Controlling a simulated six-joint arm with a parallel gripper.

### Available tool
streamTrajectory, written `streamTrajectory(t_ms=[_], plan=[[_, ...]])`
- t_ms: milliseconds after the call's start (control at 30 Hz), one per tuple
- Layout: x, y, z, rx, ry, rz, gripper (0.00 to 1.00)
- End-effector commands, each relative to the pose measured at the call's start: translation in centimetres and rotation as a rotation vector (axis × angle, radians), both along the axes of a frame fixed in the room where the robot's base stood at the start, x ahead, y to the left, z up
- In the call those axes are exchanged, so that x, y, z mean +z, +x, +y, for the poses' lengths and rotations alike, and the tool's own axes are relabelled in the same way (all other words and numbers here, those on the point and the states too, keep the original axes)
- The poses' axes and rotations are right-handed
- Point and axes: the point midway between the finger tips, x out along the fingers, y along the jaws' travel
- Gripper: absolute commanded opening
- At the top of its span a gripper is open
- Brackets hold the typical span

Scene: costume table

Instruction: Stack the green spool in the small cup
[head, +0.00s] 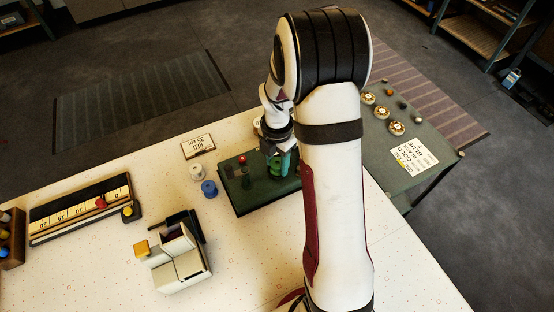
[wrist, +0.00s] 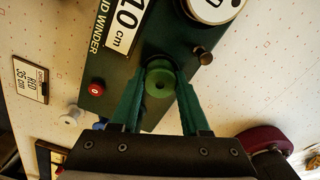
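The green spool (wrist: 160,82) sits between the two teal fingers of my gripper (wrist: 163,76) in the wrist view, with a finger against each side of it. It is over the dark green winder board (wrist: 122,72); I cannot tell whether it still rests on the board. In the head view my gripper (head: 280,162) is low over the board (head: 236,188), and the spool is partly hidden by the fingers. I cannot make out a small cup for certain in either view.
A white spool (head: 196,172) and a blue spool (head: 209,188) stand left of the board. A sign card (head: 198,146) lies behind them. A side table (head: 420,145) stands right.

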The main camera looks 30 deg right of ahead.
Motion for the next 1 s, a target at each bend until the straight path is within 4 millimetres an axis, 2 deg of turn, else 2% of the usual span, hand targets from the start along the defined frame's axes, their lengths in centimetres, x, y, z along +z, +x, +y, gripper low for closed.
streamTrajectory(t_ms=[33,133,167,467,567,800,900,1000], plan=[[0.0,0.0,0.0,0.000,0.000,0.000,0.54],[0.0,0.0,0.0,0.000,0.000,0.000,0.72],[0.0,0.0,0.0,0.000,0.000,0.000,0.75],[0.4,0.0,0.0,0.001,-0.001,-0.001,0.75],[2.2,0.1,0.0,0.000,0.000,-0.004,0.75],[9.2,0.1,0.0,-0.001,-0.001,-0.005,0.75],[11.2,0.1,0.0,0.000,0.000,-0.002,0.75],[12.3,0.0,0.0,0.001,-0.001,0.000,0.75]])
